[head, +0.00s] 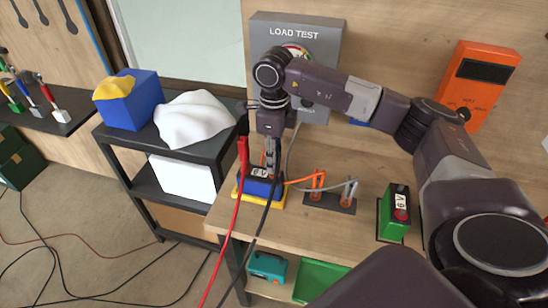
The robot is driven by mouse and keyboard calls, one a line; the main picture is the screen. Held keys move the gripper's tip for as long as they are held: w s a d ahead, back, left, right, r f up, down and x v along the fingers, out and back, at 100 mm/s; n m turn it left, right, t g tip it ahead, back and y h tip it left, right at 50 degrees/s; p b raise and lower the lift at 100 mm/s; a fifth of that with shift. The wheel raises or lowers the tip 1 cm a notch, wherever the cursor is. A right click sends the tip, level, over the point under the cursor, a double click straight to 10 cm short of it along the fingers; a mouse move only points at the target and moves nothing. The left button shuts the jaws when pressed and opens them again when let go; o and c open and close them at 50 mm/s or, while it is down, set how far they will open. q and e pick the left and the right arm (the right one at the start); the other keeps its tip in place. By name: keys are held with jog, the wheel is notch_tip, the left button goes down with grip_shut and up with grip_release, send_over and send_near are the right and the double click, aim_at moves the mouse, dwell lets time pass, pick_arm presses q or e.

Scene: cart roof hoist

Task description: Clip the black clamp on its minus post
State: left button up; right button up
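The blue battery marked 6 V (261,186) sits in a yellow tray (279,204) at the left end of the workbench. My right gripper (271,170) points straight down over it, its fingers close together at the battery's top. A black cable (262,222) runs down from there; the black clamp and the minus post are hidden or too small to make out. A red clamp (243,152) hangs just left of the gripper, with a red cable (231,232) running down from it. I cannot tell what is between the fingers. My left gripper is not in view.
Orange and grey clips (318,181) stand on a dark plate right of the battery, their leads running left. A green 6 V battery (394,215) stands farther right. The load tester (265,32) is behind. A black shelf (183,150) with a white cloth stands left.

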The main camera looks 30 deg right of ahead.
jog(key=shift+o, duration=0.6)
notch_tip(320, 180, up, 12)
dwell(0.5)
